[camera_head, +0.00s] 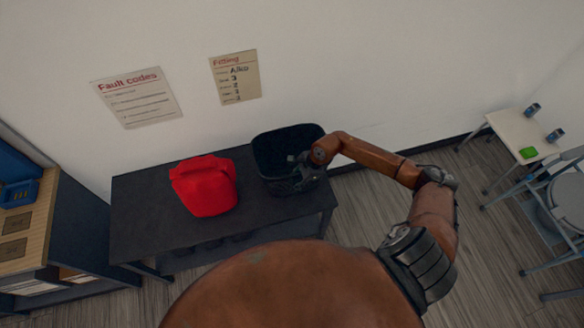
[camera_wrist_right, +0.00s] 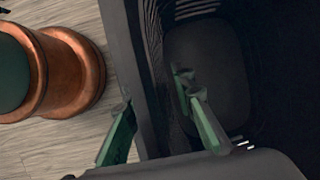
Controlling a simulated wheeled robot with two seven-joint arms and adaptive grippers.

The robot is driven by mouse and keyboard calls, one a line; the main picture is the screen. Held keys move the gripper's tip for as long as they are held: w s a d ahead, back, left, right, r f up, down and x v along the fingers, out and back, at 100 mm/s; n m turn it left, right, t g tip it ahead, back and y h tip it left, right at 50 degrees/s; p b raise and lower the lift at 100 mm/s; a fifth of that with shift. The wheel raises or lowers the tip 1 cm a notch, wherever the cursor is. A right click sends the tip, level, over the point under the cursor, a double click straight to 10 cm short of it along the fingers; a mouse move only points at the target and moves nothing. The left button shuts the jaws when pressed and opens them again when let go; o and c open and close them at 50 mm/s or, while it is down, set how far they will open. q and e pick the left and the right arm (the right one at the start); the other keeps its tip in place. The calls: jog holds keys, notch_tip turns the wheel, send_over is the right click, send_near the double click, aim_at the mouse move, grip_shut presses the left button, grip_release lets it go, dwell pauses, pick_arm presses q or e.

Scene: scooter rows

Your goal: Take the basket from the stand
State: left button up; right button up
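A black basket (camera_head: 276,142) stands at the right end of the dark stand (camera_head: 145,215), against the wall. My right gripper (camera_head: 302,160) is at the basket's right side. In the right wrist view the basket (camera_wrist_right: 206,60) is seen from above and looks empty. The right gripper's green fingers (camera_wrist_right: 158,95) are apart, one outside and one inside the basket wall, with the wall between them. Firm contact with the wall does not show. My left gripper is not in view.
A red cap-like object (camera_head: 205,186) sits on the stand to the left of the basket. A wooden-topped cabinet (camera_head: 40,215) is at the far left. A small table (camera_head: 520,132) and chairs (camera_head: 568,200) stand at the right. Grey floor is clear between them.

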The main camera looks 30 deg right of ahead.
jog(key=shift+c, duration=0.3)
grip_shut()
dwell(0.6)
jog(key=shift+w+r, duration=0.1)
